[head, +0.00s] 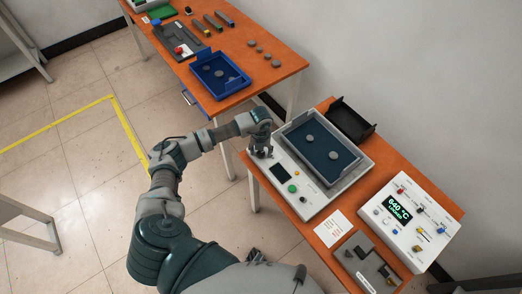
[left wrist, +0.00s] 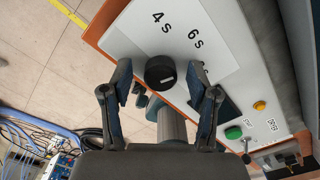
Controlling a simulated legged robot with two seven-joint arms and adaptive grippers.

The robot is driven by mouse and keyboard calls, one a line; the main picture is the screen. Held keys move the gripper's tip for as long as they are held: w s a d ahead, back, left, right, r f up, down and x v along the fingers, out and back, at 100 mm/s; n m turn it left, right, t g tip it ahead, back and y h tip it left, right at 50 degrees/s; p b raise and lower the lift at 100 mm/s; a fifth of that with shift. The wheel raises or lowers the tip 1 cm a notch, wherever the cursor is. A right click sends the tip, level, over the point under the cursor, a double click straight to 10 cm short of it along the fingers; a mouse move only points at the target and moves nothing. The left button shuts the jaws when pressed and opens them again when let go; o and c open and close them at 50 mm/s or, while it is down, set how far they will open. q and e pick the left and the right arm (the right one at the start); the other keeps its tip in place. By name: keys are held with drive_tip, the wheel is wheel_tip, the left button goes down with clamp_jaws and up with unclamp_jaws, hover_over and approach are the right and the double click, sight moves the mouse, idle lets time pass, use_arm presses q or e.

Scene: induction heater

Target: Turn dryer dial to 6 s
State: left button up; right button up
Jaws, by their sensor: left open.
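The dryer is a white unit (head: 322,207) with a blue tray set in its top, on the orange table. In the left wrist view its black dial (left wrist: 160,73) has a short white mark on its face. The printed labels "4 s" (left wrist: 158,22) and "6 s" (left wrist: 195,38) are on the white panel beyond it. I cannot tell which label the mark points to. My left gripper (left wrist: 161,78) is open, with one finger on each side of the dial and gaps visible. In the head view my left gripper (head: 261,153) hides the dial. My right gripper is not in view.
The dryer panel has a green button (left wrist: 233,132), an orange button (left wrist: 259,105) and a dark screen (head: 280,172). A control box (head: 408,218) reading 640 °C stands at the right. A black bin (head: 352,118) is behind the tray. Another table holds a blue tray (head: 220,92).

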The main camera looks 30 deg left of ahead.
use_arm(q)
wheel_tip(320, 180, up, 12)
idle(0.4)
drive_tip(key=shift+w+a, duration=0.1)
